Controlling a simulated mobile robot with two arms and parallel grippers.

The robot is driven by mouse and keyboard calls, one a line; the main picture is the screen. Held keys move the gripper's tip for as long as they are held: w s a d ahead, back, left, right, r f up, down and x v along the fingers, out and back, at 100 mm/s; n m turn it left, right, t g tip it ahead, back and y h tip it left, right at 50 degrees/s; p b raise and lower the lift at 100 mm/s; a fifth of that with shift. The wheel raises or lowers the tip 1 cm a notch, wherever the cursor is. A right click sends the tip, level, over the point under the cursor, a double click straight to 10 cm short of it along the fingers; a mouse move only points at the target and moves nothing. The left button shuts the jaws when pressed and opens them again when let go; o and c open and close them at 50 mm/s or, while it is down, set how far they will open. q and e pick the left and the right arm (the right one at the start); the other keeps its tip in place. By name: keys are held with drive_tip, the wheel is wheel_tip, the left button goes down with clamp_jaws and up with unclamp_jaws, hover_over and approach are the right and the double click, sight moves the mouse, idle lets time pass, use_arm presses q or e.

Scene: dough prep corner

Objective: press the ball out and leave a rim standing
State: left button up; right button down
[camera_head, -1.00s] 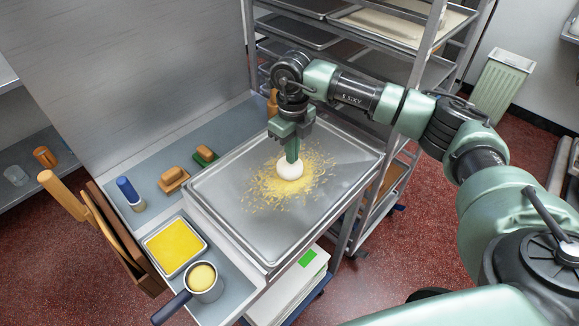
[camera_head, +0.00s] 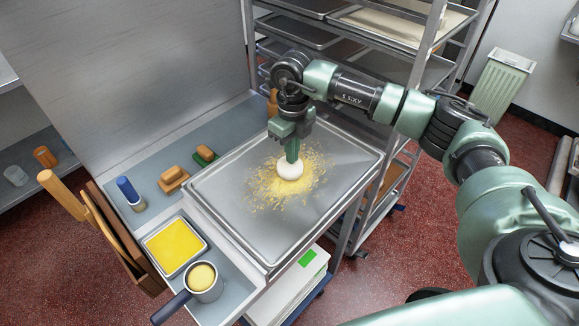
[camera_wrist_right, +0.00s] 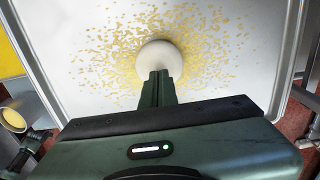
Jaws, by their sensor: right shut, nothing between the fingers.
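A round white dough ball (camera_head: 290,169) sits on yellow meal scattered over a metal tray (camera_head: 225,185). My right gripper (camera_head: 292,158) points down at the ball with its fingers together and nothing between them. In the right wrist view the fingertips (camera_wrist_right: 158,76) overlap the near side of the ball (camera_wrist_right: 160,56); I cannot tell how deep they press. The ball still looks rounded, and its side behind the fingers is hidden. My left gripper does not show.
Left of the tray are a pan of yellow meal (camera_head: 174,246), a handled pot (camera_head: 205,284), a blue-topped item (camera_head: 128,191) and brown and green-based blocks (camera_head: 172,178). A tray rack (camera_head: 415,68) stands behind. The tray's front half is mostly bare.

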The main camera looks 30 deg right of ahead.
drive_tip(key=shift+f+b, duration=0.4)
drive_tip(key=shift+f, duration=0.2)
drive_tip(key=shift+f+b, duration=0.3)
idle(1.5)
idle(0.8)
drive_tip(key=shift+r+p, duration=0.55)
drive_tip(key=shift+r, duration=1)
drive_tip(key=shift+w+d+r, duration=0.25)
drive_tip(key=shift+w+r, duration=0.05)
drive_tip(key=shift+w, duration=0.25)
